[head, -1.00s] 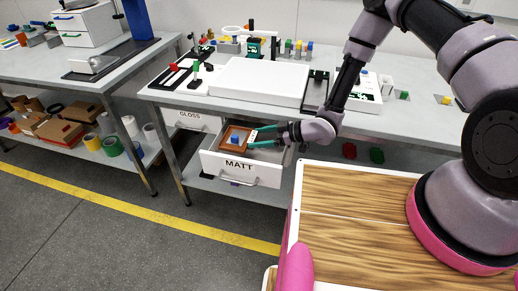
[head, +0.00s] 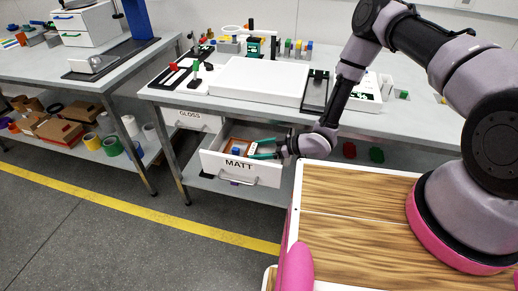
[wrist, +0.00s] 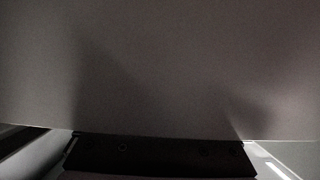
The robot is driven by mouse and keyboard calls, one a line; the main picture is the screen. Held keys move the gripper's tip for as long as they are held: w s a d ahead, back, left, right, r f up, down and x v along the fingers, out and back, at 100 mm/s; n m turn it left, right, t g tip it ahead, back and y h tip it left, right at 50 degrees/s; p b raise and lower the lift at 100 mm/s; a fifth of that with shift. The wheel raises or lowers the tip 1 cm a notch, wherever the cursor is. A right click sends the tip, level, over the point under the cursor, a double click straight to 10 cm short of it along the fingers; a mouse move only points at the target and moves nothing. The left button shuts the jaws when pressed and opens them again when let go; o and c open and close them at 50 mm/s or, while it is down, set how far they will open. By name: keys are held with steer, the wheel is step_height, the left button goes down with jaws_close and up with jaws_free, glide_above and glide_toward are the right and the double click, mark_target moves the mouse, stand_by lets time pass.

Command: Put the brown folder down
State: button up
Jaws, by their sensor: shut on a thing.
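The brown folder (head: 238,143) is inside the open drawer marked MATT (head: 238,166), partly hidden behind the drawer's front. My gripper (head: 253,149), with teal fingers, reaches in from the right and is shut on the folder's right side. I cannot tell whether the folder touches the drawer floor. A small blue block (head: 236,152) shows against the folder, just behind the drawer front. In the wrist view a plain dim grey surface fills most of the picture, and I cannot tell what it is.
The workbench (head: 400,122) above the drawer carries a white light panel (head: 259,83) and several small blocks. A closed drawer marked GLOSS (head: 192,120) is to the left. A lower shelf at left holds cardboard boxes (head: 58,131) and tape rolls. The floor in front is clear.

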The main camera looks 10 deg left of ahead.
steer(key=shift+f, duration=0.25)
steer(key=o, duration=1.1)
steer(key=shift+r, duration=0.35)
steer(key=w+v, duration=0.1)
steer(key=v, duration=1.1)
steer(key=shift+s+r, duration=0.35)
steer(key=shift+s, duration=0.1)
